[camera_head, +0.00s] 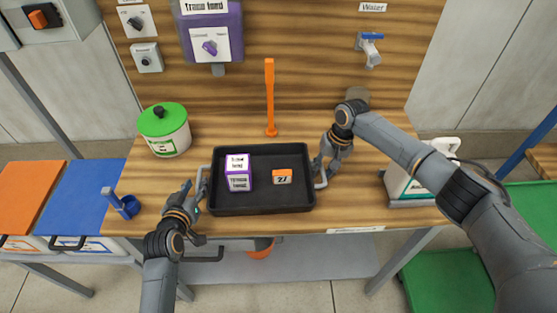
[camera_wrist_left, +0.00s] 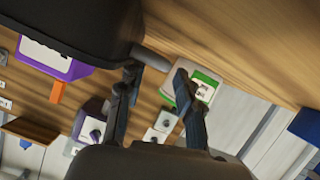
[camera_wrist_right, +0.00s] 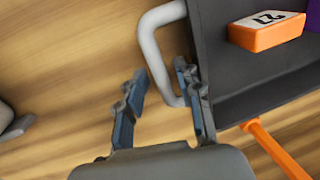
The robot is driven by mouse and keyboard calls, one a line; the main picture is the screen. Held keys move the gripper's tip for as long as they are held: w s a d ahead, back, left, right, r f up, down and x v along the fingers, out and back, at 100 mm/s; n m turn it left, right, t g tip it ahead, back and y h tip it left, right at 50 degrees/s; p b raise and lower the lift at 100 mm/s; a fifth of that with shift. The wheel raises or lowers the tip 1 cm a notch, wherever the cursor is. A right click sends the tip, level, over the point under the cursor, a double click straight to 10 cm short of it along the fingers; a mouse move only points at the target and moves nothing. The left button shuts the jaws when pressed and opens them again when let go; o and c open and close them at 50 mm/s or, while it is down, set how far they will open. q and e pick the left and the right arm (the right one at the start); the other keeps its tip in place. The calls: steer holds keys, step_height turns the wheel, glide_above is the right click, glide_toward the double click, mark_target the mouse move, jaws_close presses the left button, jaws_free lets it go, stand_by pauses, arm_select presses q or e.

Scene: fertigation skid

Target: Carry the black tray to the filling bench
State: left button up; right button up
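The black tray (camera_head: 268,198) sits on the wooden bench (camera_head: 337,218), with a grey handle at each end. It holds a purple-and-white box (camera_head: 238,172) and an orange block (camera_head: 282,176) with a white label. My left gripper (camera_head: 196,207) is at the tray's left handle; in the left wrist view its fingers (camera_wrist_left: 155,85) are apart, with the grey handle (camera_wrist_left: 150,57) near their tips. My right gripper (camera_head: 322,168) is at the right handle; in the right wrist view its fingers (camera_wrist_right: 158,90) are apart, with part of the handle (camera_wrist_right: 155,50) between them. Neither gripper visibly clamps a handle.
A green-lidded tub (camera_head: 164,130) and a blue holder (camera_head: 122,205) stand left of the tray. An orange post (camera_head: 270,100) rises behind it. A white jug (camera_head: 410,178) stands right, under my right arm. A tap (camera_head: 370,50) and a purple dispenser (camera_head: 209,28) are on the back panel.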

arm_select(q)
steer(key=shift+r+v, duration=0.25)
steer(key=shift+v, duration=1.2)
arm_select(e)
steer(key=shift+s+f, duration=0.1)
steer(key=shift+s, duration=0.05)
arm_select(q)
steer(key=shift+w, duration=0.2)
arm_select(e)
step_height(320, 180, up, 8)
steer(key=d, duration=0.1)
steer(key=shift+d, duration=0.3)
arm_select(q)
steer(key=shift+r, duration=0.1)
steer(key=shift+s, duration=0.1)
arm_select(e)
steer(key=shift+f, duration=0.1)
